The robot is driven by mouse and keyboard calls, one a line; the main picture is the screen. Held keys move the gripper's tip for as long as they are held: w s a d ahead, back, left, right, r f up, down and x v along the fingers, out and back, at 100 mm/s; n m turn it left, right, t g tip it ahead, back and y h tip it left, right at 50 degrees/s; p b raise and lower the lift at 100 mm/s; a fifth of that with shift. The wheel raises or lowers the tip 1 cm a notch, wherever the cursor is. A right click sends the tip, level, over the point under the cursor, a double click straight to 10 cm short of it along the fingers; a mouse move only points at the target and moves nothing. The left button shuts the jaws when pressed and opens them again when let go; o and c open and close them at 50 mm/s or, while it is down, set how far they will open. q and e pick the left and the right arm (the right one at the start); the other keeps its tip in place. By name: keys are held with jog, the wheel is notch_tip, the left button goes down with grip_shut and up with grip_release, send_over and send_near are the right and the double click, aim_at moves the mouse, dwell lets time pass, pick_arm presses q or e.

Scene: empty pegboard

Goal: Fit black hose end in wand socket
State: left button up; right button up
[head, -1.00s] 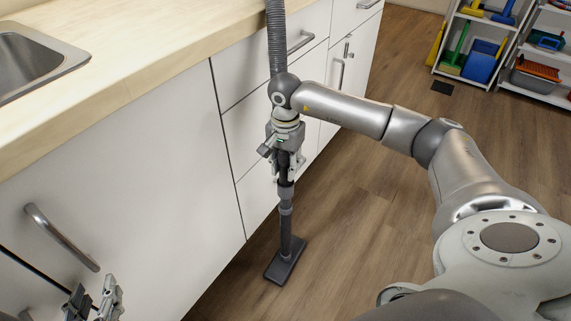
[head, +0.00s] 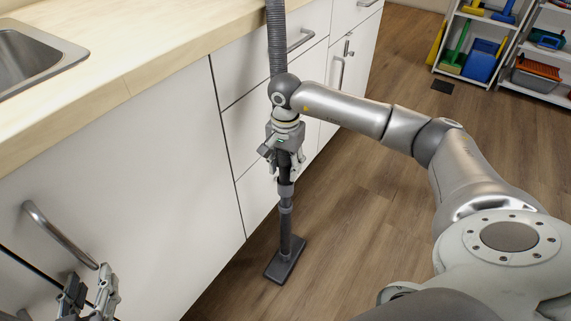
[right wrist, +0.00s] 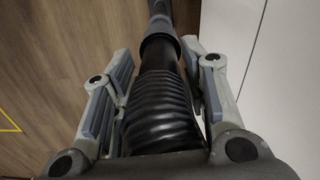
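The wand (head: 286,220) stands upright on the floor on its flat dark floor head (head: 287,262). The black hose end (right wrist: 158,105) is ribbed and runs down in line with the wand; its smooth lower part meets the wand's grey socket collar (right wrist: 161,46) with no gap visible. How deep it sits I cannot tell. My right gripper (head: 285,172) is around the hose end; in the right wrist view its fingers (right wrist: 160,62) stand on either side with narrow gaps. My left gripper (head: 88,285) is open and empty at the lower left, near a drawer handle.
A grey corrugated hose (head: 277,40) rises behind my right arm, in front of the white cabinets (head: 130,170). A bar handle (head: 60,235) sticks out at left. The counter with a sink (head: 35,55) is above.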

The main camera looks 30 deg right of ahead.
jog(key=shift+o, duration=0.9)
jog(key=shift+r, duration=0.15)
notch_tip(320, 180, up, 12)
jog(key=shift+f, duration=0.2)
